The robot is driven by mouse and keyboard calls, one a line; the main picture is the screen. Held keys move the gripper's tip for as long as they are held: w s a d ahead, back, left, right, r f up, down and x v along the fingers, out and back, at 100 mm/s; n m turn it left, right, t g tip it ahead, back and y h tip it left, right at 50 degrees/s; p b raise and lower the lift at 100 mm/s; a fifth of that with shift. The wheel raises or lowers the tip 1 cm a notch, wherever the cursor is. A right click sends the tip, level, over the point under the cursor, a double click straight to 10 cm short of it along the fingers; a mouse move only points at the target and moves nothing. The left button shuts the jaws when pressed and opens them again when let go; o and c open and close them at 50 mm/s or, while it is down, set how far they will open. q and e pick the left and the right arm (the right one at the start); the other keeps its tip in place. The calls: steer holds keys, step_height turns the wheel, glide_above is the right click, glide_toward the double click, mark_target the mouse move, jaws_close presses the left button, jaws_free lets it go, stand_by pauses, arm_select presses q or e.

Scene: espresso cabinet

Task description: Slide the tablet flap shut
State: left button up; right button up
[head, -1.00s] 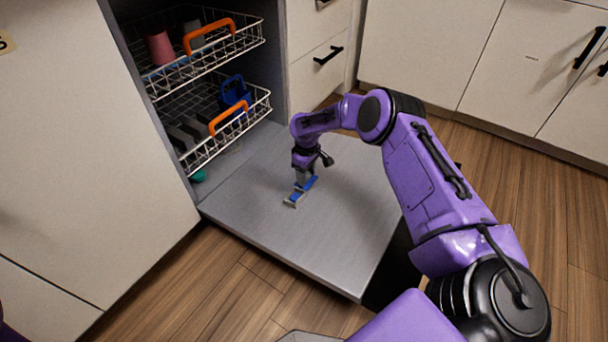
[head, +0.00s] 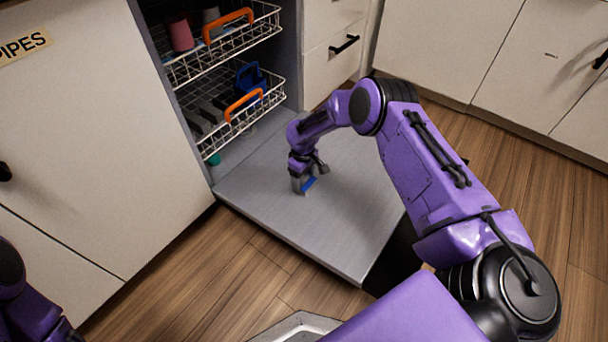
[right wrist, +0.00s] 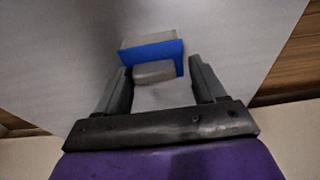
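The tablet flap (head: 309,184) is a small blue piece on the inner face of the lowered dishwasher door (head: 340,215). In the right wrist view the blue flap (right wrist: 150,56) lies against a pale grey block, with a grey knob-like piece (right wrist: 154,72) on its near side. My right gripper (head: 301,188) is low over the door at the flap and hides part of it. In the right wrist view its two fingers (right wrist: 159,66) stand apart on either side of the grey piece, with gaps showing. My left gripper is out of view; only part of my left arm shows at lower left.
Two wire racks with orange handles, the upper (head: 225,45) and the lower (head: 245,105), stand partly out behind the door. Cream cabinets (head: 90,130) flank the opening. The door surface around the flap is clear.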

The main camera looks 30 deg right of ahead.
mark_target(303, 179)
steer(key=shift+o, duration=0.4)
steer(key=shift+d+r, duration=0.1)
steer(key=shift+r, duration=0.1)
step_height(303, 179, up, 10)
steer(key=p, duration=0.4)
steer(key=shift+r, duration=0.1)
